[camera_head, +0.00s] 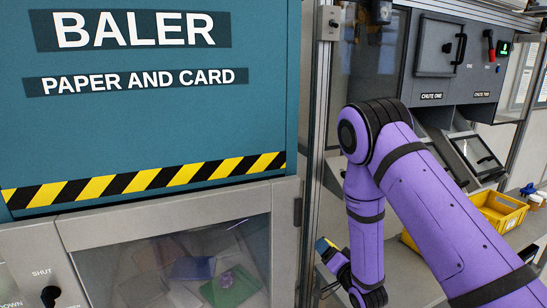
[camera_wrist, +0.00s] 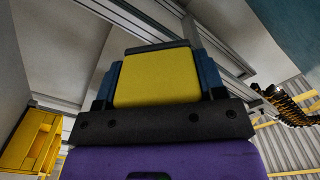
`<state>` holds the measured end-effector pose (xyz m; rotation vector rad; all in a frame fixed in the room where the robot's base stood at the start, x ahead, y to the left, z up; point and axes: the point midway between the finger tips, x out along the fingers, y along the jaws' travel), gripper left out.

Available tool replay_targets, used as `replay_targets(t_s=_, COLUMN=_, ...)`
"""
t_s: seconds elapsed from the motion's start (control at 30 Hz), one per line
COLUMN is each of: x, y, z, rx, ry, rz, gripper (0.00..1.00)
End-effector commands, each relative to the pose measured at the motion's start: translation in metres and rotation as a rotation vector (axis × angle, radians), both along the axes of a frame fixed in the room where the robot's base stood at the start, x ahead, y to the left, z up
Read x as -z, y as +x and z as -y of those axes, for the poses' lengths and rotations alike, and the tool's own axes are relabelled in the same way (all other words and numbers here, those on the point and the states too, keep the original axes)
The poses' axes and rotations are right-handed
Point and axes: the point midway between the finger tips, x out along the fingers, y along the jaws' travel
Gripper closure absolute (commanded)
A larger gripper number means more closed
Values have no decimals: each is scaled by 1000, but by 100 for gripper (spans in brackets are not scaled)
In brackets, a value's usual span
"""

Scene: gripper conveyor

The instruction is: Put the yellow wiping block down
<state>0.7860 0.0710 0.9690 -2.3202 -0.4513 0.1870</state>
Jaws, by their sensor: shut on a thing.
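The yellow wiping block (camera_wrist: 155,78) fills the space between the two blue fingers of my gripper (camera_wrist: 158,80) in the wrist view. A dark grey strip runs along its far edge. My gripper is shut on the block, with a finger against each side. In the head view my gripper (camera_head: 326,250) is small and low, just right of the baler, and a little yellow shows at its tip. The block's underside and any surface below it are hidden there.
The teal baler (camera_head: 150,130) with a clear-fronted bin (camera_head: 180,265) stands at left. A metal frame post (camera_head: 320,110) rises beside it. A yellow crate (camera_head: 500,211) sits at right, below the grey chute panel (camera_head: 455,60). A yellow crate (camera_wrist: 30,140) also shows in the wrist view.

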Motion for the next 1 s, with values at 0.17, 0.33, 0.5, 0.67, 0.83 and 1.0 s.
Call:
replay_targets(t_s=0.17, x=10, y=-2, z=20, rx=54, ry=4, rz=-7, gripper=59)
replay_targets(t_s=0.33, x=32, y=-12, z=75, rx=201, ry=8, rz=-12, gripper=59)
replay_targets(t_s=0.5, x=47, y=-26, z=120, rx=327, ry=4, rz=-8, gripper=59)
replay_targets(t_s=0.67, x=53, y=-33, z=139, rx=379, ry=-1, rz=-1, gripper=59)
replay_targets(t_s=0.83, x=53, y=-34, z=140, rx=383, ry=-1, rz=2, gripper=59)
replay_targets(t_s=1.0, x=53, y=-33, z=141, rx=385, ry=1, rz=2, gripper=59)
